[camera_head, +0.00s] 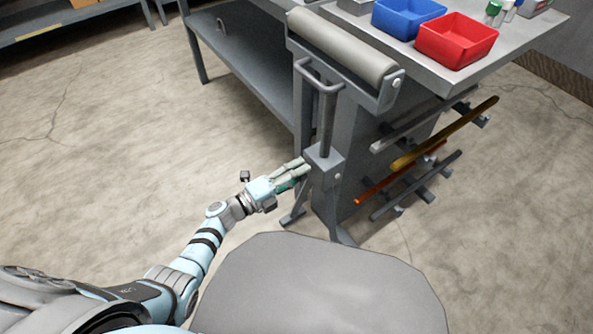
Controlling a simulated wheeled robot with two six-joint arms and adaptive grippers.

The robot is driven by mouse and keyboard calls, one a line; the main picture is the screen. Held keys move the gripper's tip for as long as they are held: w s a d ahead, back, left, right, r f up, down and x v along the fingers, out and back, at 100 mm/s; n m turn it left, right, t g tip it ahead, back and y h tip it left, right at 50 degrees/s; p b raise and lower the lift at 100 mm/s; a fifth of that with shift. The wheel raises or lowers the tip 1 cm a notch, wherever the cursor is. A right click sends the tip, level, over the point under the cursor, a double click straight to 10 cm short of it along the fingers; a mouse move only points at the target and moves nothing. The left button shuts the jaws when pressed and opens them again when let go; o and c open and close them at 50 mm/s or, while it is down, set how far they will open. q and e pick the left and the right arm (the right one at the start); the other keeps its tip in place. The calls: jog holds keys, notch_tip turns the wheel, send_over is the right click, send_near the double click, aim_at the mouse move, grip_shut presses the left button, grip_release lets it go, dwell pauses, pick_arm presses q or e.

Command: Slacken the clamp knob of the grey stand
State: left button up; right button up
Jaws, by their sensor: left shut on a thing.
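The grey stand (328,108) stands on the floor in front of the workbench, with a wide grey roller on its top. A square clamp block (325,165) sits partway down its post, with splayed legs below. My left gripper (304,167) reaches in from the left and is shut at the left side of this block. The clamp knob is hidden by the fingers, so I cannot make out its shape. My right gripper is out of view.
The workbench (487,76) behind the stand carries a blue bin (408,14) and a red bin (456,40). Several bars, one of them yellow-brown (445,133), rest on a rack at the right. The floor to the left is clear.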

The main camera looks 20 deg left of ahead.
pick_arm(q)
jog(key=n, duration=0.3)
jog(key=shift+p, duration=0.4)
jog(key=n, duration=0.2)
jog(key=shift+n+p, duration=0.3)
jog(key=n, duration=0.3)
jog(key=shift+n+p, duration=0.3)
jog(key=shift+p, duration=0.05)
jog(key=n, duration=0.3)
jog(key=shift+n+p, duration=0.3)
jog(key=shift+n, duration=0.3)
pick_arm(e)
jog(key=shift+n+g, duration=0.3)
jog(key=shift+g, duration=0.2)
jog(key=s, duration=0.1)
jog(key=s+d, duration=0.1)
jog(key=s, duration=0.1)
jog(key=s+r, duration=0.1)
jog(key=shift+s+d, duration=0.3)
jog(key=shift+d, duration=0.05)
pick_arm(q)
jog(key=o, duration=1.2)
jog(key=shift+c, duration=0.2)
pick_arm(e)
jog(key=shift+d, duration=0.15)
